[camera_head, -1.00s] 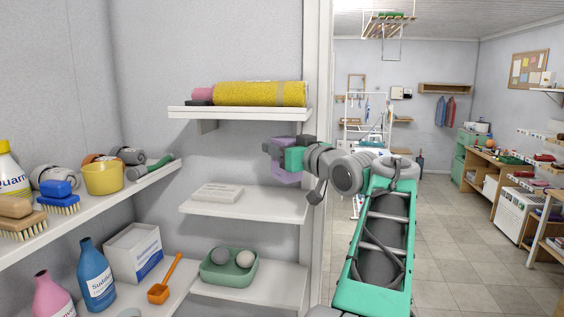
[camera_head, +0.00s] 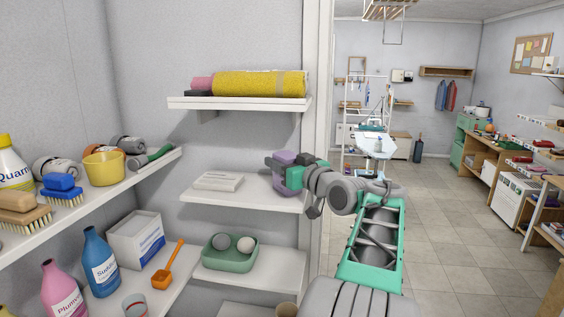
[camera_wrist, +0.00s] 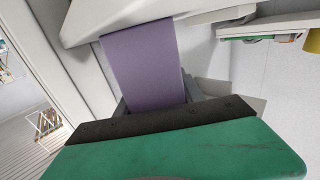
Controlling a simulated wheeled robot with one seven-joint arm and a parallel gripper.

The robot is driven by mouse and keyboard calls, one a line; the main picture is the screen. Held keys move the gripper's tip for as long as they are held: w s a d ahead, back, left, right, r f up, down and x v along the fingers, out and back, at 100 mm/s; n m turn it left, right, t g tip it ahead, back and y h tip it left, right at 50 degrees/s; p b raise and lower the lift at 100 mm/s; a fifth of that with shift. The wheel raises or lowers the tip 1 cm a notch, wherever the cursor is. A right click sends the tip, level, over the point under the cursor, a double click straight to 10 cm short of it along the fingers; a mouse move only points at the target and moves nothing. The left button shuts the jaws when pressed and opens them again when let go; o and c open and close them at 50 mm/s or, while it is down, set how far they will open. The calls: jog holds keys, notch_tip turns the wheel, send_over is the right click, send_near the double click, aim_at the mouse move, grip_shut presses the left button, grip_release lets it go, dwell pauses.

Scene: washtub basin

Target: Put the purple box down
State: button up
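The purple box (camera_head: 284,157) is at the right end of the middle wall shelf (camera_head: 235,198). My gripper (camera_head: 283,174) is shut on the box and covers much of it in the head view. In the wrist view the purple box (camera_wrist: 142,65) fills the space between the fingers, with a pale shelf surface beyond it. The box's lower end is at about shelf height; I cannot tell whether it touches the shelf.
A white packet (camera_head: 218,181) lies on the same shelf, left of the box, with bare shelf between. The upper shelf (camera_head: 240,104) holds a yellow rolled towel (camera_head: 262,84). Below, a green tray (camera_head: 229,262) holds two balls. A door frame (camera_head: 316,150) stands close at right.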

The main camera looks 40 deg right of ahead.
jog(key=o, duration=0.5)
jog(key=shift+c, duration=0.2)
jog(key=shift+r+p, duration=0.35)
jog(key=shift+p, duration=0.1)
jog(key=s+a+b, duration=0.1)
jog(key=s+b, duration=0.3)
jog(key=s, duration=0.8)
jog(key=shift+a+f, duration=0.15)
jog(key=shift+a, duration=0.15)
